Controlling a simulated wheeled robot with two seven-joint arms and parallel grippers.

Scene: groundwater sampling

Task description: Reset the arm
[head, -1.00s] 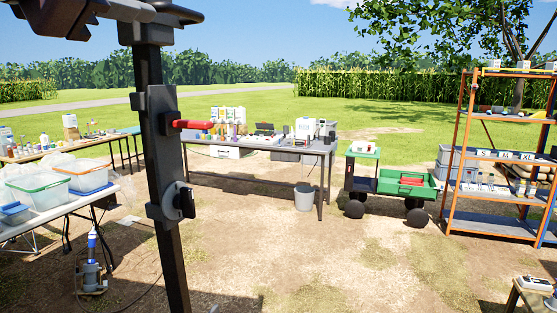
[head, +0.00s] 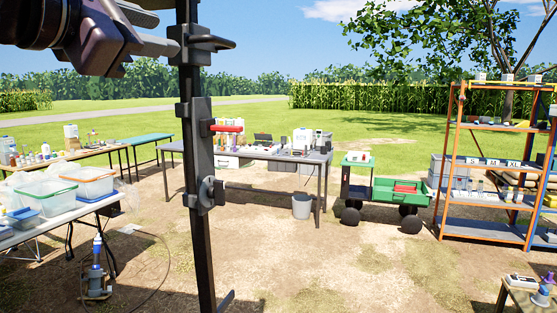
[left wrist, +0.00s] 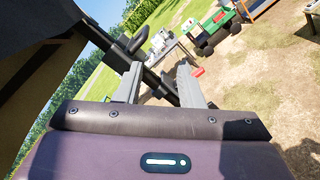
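My left gripper (head: 168,32) is at the upper left of the head view, beside a tall black post (head: 202,250). In the left wrist view its two grey fingers (left wrist: 160,78) are apart, with nothing seen held between them. The post's dark bar (left wrist: 160,88) crosses behind the fingers there; I cannot tell whether they touch it. The post carries a red handle (head: 228,129), a dark knob (head: 213,192) and a hooked bracket (head: 212,42). My right gripper is not in view.
Tables with bins (head: 88,182) and bottles stand at left, and a grey table (head: 262,156) is behind the post. A green cart (head: 405,190) and an orange shelf rack (head: 447,165) stand at right. The middle ground is clear.

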